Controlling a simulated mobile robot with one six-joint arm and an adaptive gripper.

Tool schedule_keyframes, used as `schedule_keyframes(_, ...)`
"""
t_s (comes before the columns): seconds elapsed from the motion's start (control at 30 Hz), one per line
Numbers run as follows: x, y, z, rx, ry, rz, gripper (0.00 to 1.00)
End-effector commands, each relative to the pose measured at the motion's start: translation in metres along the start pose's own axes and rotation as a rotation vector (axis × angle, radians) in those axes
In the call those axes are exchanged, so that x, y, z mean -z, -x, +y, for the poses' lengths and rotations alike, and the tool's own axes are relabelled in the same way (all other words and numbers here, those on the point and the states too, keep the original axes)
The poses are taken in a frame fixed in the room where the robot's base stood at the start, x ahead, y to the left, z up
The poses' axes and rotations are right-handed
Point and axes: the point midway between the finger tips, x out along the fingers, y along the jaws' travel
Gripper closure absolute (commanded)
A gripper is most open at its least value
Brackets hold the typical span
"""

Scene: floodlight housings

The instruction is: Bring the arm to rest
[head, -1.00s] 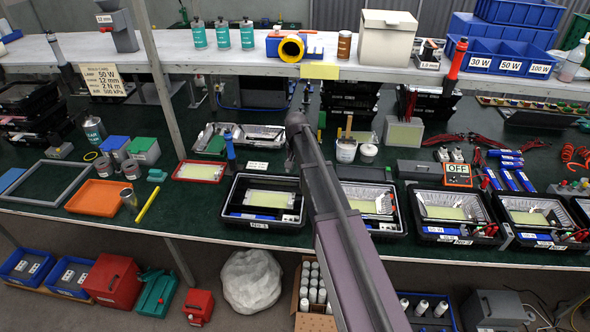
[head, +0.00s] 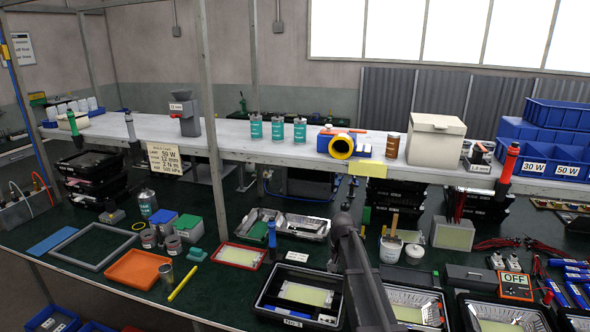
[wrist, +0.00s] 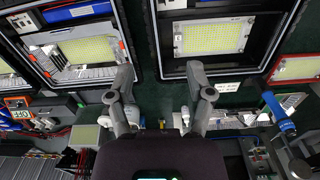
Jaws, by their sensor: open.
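My gripper (wrist: 160,92) shows in the wrist view with its two fingers spread apart and nothing between them. It is open above the green bench, near the edges of two black floodlight housings. One housing (wrist: 148,50) lies at upper right in the wrist view, with a pale yellow-green panel inside. In the head view my arm rises from the bottom right over the bench and hides part of the housings. The gripper itself is hidden there behind the arm. A black housing (head: 262,304) with a label stands left of my arm.
A shelf (head: 230,143) above the bench carries teal cans, a yellow roll (head: 342,147), a beige box (head: 434,139) and blue bins (head: 552,170). A post (head: 211,120) stands left of my arm. An orange tray (head: 138,269) and a grey frame (head: 92,246) lie at left.

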Motion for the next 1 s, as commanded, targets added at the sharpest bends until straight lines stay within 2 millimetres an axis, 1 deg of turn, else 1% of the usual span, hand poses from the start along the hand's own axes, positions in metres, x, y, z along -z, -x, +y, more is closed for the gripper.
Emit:
schedule_keyframes(0.03, -0.015, -0.004, 0.005, 0.000, 0.013, 0.000, 0.32)
schedule_keyframes(0.17, -0.051, -0.012, 0.019, 0.000, 0.066, 0.000, 0.32)
schedule_keyframes(0.27, -0.085, -0.020, 0.032, -0.001, 0.118, 0.000, 0.32)
schedule_keyframes(0.4, -0.137, -0.031, 0.051, -0.001, 0.203, 0.000, 0.32)
schedule_keyframes(0.5, -0.170, -0.037, 0.064, -0.001, 0.259, 0.000, 0.32)
schedule_keyframes(0.6, -0.197, -0.043, 0.074, -0.001, 0.306, 0.000, 0.32)
schedule_keyframes(0.7, -0.215, -0.046, 0.080, -0.001, 0.343, 0.000, 0.32)
schedule_keyframes(0.8, -0.224, -0.047, 0.083, -0.001, 0.364, 0.000, 0.32)
schedule_keyframes(1.0, -0.227, -0.047, 0.084, -0.001, 0.373, 0.000, 0.32)
